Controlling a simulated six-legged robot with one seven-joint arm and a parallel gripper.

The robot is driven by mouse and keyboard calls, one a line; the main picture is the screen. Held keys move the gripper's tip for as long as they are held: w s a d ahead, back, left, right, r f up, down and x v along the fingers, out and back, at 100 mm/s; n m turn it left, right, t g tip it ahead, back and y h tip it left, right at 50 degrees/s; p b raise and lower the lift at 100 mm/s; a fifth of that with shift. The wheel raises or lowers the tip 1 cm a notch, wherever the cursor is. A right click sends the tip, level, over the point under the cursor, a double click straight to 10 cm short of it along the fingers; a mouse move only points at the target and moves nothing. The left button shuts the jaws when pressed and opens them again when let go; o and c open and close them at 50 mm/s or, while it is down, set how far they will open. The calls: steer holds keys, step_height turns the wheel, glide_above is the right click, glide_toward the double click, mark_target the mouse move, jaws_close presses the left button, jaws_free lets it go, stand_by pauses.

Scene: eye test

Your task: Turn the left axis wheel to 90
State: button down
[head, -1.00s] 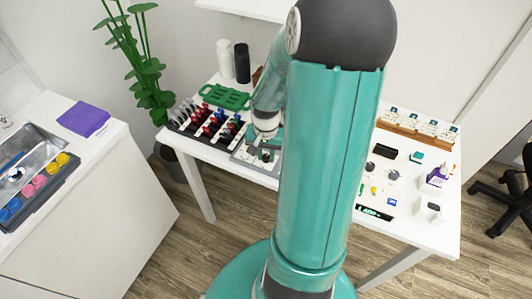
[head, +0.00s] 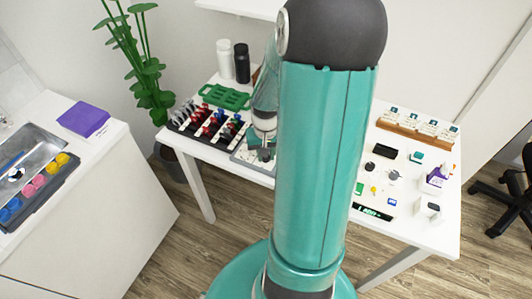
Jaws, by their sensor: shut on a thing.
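My gripper (head: 265,154) is low over a grey tray (head: 239,157) at the front of the white table, left of my large teal arm link. It is small and partly hidden in the head view. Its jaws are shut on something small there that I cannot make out. The left axis wheel cannot be picked out for sure, and no angle mark can be read. My arm link hides the tray's right side and the middle of the table.
A black rack (head: 205,125) of red, blue and dark-handled pieces stands just left of the tray. A green tray (head: 224,97) lies behind it, near white and black bottles (head: 242,63). Small items and a wooden card rack (head: 416,128) occupy the table's right part.

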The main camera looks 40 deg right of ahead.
steer(key=shift+r, duration=0.1)
steer(key=c, duration=1.2)
jaws_free()
step_height(320, 180, up, 14)
steer(key=s+a+r+n+t, duration=0.1)
steer(key=a+r+n+t, duration=0.1)
steer(key=a, duration=0.6)
steer(key=s+a+r+n+t, duration=0.1)
steer(key=s+a+r+n, duration=0.1)
steer(key=a+r, duration=0.3)
steer(key=s+a+r+n+t, duration=0.2)
steer(key=a+r+n, duration=0.1)
steer(key=a, duration=0.8)
steer(key=shift+r+t, duration=0.3)
steer(key=shift+r, duration=0.4)
